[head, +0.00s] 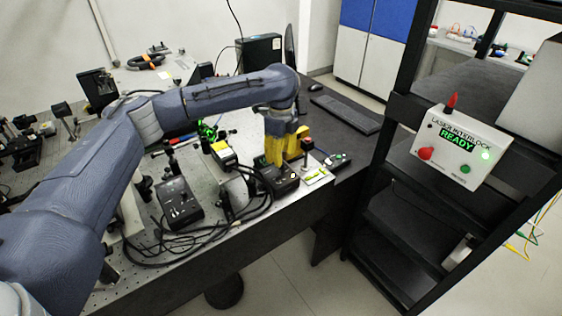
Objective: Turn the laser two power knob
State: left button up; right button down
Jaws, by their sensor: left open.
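My left arm reaches in from the left. My left gripper (283,158), with yellow fingers, points down and is open. Its fingertips are just above or at a small black control box (284,187) near the front edge of the bench. A knob on this box cannot be made out clearly, as the fingers cover part of its top. A second black control box (180,205) with small controls sits further left. I cannot read which box belongs to laser two. My right gripper is not in view.
A laser interlock panel (461,146) reading READY, with red and green buttons, is on the black rack at right. Black cables (205,240) loop along the bench front.

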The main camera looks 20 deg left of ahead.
pick_arm(q)
notch_tip(320, 180, up, 8)
jog(key=shift+r, duration=0.2)
jog(key=shift+d, duration=0.1)
dwell(0.4)
